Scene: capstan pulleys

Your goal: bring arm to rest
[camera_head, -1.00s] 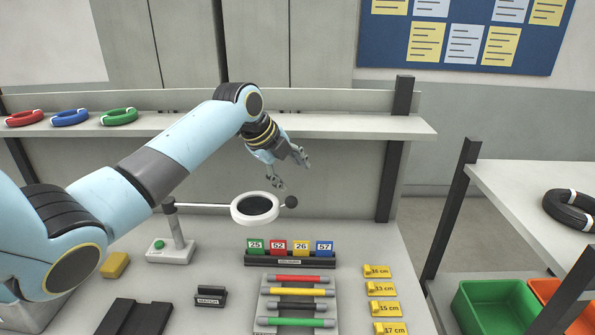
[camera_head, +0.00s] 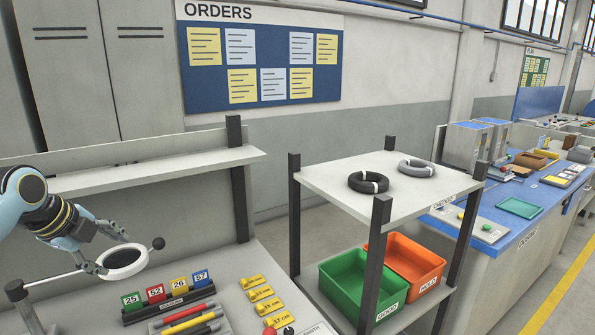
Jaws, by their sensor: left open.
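My left arm comes in from the left edge, and its light blue and black links are partly cut off. Its left gripper (camera_head: 108,249) is open and seems empty. The fingers show right beside the round magnifier (camera_head: 126,266) with the white rim, overlapping it in the picture. I cannot tell whether they touch it. My right arm and gripper are not in view.
Below stand numbered cards (camera_head: 155,293), coloured rods (camera_head: 188,316) and yellow length tags (camera_head: 260,294) on the bench. A shelf (camera_head: 160,172) runs behind. To the right, a rack (camera_head: 330,185) holds black and grey coils, with a green bin (camera_head: 350,285) and an orange bin (camera_head: 415,262) below.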

